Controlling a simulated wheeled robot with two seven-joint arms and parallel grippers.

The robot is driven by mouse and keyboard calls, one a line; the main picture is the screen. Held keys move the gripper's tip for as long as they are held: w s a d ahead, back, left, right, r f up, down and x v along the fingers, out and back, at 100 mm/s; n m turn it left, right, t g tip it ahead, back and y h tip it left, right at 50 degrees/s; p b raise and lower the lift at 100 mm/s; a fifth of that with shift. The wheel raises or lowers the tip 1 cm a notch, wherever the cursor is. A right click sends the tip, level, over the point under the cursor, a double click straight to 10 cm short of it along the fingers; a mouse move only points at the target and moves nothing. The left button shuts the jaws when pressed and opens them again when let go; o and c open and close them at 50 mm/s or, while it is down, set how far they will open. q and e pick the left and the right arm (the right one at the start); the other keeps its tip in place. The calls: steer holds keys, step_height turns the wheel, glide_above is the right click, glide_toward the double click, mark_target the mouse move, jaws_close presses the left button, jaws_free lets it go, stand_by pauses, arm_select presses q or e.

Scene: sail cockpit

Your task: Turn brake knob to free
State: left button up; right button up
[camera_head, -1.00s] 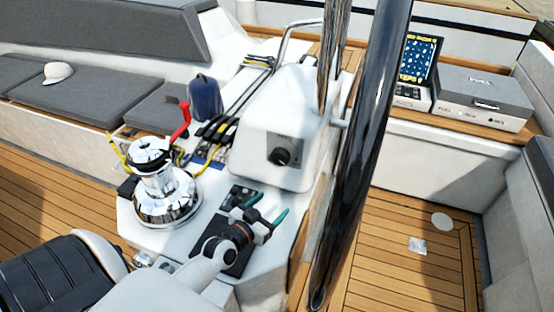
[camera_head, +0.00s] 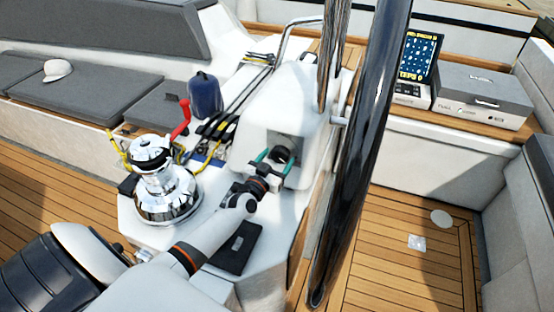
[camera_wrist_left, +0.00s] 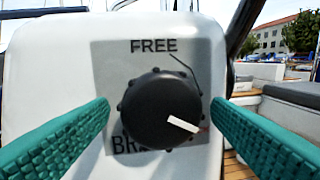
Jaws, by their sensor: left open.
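The brake knob (camera_wrist_left: 160,108) is black with a lobed rim and a white pointer line. It sits on a grey plate marked FREE at the top and BRAKE, partly covered, at the bottom. The pointer aims to the lower right, away from FREE. In the head view the knob (camera_head: 281,154) is on the white pedestal (camera_head: 262,110). My left gripper (camera_head: 273,160) is open in front of it, with green fingers on either side of the knob. In the left wrist view the fingers (camera_wrist_left: 160,118) flank the knob with visible gaps. My right gripper is out of view.
A chrome winch (camera_head: 166,185) stands left of my left arm, with a red handle (camera_head: 181,119) behind it. The large dark steering wheel (camera_head: 358,150) rises just right of the pedestal. A dark pad (camera_head: 236,250) lies below the forearm.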

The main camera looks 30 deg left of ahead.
arm_select(q)
steer(key=shift+w, duration=0.2)
steer(key=c, duration=1)
steer(key=shift+o, duration=0.2)
